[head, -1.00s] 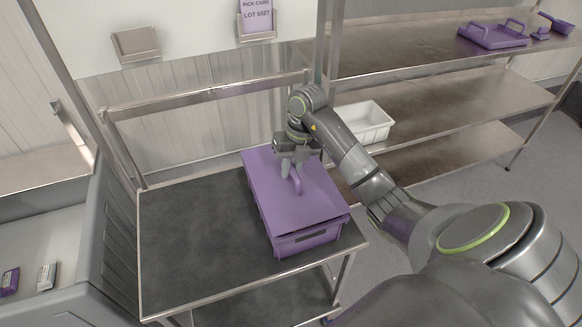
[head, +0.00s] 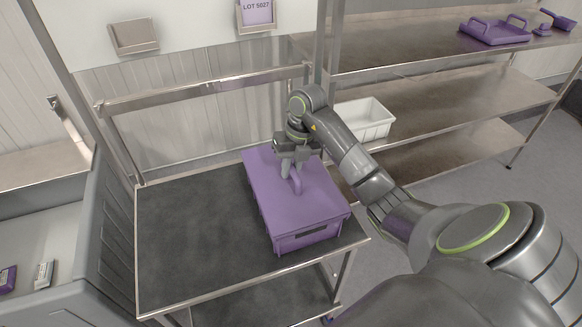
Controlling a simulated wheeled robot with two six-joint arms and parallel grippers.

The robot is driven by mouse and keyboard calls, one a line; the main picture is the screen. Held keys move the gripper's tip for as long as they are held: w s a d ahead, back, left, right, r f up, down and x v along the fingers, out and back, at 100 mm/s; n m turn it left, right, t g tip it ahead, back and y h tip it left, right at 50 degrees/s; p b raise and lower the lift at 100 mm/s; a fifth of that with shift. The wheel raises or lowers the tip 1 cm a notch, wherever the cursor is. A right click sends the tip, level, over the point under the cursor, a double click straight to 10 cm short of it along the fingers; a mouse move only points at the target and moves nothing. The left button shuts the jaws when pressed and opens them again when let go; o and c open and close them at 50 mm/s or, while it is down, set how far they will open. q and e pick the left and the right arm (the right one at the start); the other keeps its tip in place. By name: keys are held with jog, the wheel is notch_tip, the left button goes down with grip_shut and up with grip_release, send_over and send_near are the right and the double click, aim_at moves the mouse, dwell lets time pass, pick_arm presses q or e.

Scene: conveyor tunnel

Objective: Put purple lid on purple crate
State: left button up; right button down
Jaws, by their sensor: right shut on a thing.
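The purple crate (head: 308,237) stands on the dark top of the steel table, toward its right side. The purple lid (head: 318,205) lies over the crate's top, lined up with its rim, and no clear gap shows along the front edge. My right gripper (head: 291,170) is above the lid, pointing down, and is shut on the lid's raised handle. The fingers hide part of the handle. The crate's inside is hidden by the lid. My left gripper is not in view.
The table top (head: 190,235) left of the crate is bare. A grey bin (head: 85,245) stands at the left. A steel shelf rack at the right holds a white tub (head: 364,122) and a purple tray (head: 494,32). A rail (head: 205,90) runs behind the table.

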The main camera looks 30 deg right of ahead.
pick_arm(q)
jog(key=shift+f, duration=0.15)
pick_arm(e)
jog(key=shift+f, duration=0.15)
jog(key=c, duration=1.3)
grip_release()
